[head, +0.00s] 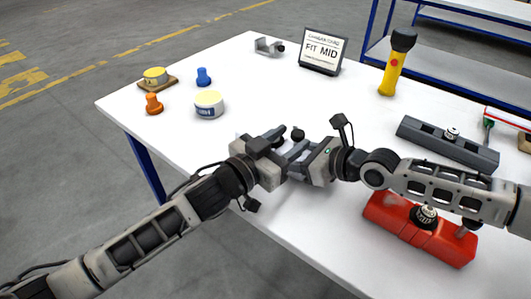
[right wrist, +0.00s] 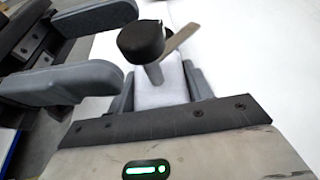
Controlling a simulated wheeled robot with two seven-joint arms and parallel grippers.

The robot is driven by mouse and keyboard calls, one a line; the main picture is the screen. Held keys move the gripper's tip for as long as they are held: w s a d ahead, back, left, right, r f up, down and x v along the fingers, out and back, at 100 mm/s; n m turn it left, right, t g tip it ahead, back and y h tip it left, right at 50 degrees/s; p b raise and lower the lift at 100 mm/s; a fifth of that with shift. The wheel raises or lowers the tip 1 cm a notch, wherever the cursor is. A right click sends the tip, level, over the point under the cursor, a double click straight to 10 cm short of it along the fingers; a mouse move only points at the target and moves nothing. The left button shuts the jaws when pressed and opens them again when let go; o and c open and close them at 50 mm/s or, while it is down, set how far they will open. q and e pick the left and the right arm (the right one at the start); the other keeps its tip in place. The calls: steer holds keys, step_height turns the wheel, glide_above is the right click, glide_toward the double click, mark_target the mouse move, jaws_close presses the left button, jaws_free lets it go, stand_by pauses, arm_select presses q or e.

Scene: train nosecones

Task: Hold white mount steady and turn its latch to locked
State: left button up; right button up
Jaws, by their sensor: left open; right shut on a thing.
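The white mount (right wrist: 160,92) shows in the right wrist view as a pale block between the fingers of my right gripper (right wrist: 160,90), which is shut on it. A round black knob (right wrist: 141,40) on a stem and a flat brownish-grey lever (right wrist: 183,38) stand over the block. In the head view, my right gripper (head: 292,168) and my left gripper (head: 284,142) meet near the table's front edge and hide most of the mount. The black knob (head: 298,134) shows there. My left gripper's two grey fingers (right wrist: 85,52) are apart and empty beside the mount, left in the right wrist view.
A red block with a knob (head: 415,230) lies under my right arm. A dark grey block (head: 447,143) lies at right. A yellow flashlight (head: 394,72), a FIT MID sign (head: 323,49), a grey bracket (head: 268,46) and a white tin (head: 209,105) stand farther back.

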arm_select(q)
steer(key=v, duration=0.8)
steer(key=shift+s+a, duration=0.15)
steer(key=shift+s, duration=0.1)
steer(key=shift+r, duration=0.1)
steer(key=w+d+r+m+g+h, duration=0.1)
steer(key=d+r+m+g+h, duration=0.3)
steer(key=d+r+m+g, duration=0.55)
steer(key=w+d+r+m+g+h, duration=0.1)
steer(key=d+r+m+g+h, duration=0.15)
steer(key=d+m+g, duration=0.75)
steer(key=m+t+y, duration=0.7)
steer(key=m+y, duration=1)
steer(key=y, duration=0.2)
glide_toward(298, 132)
steer(key=shift+n+g, duration=0.25)
step_height(298, 132, down, 8)
steer(key=shift+w+f, duration=0.15)
steer(key=shift+f, duration=0.1)
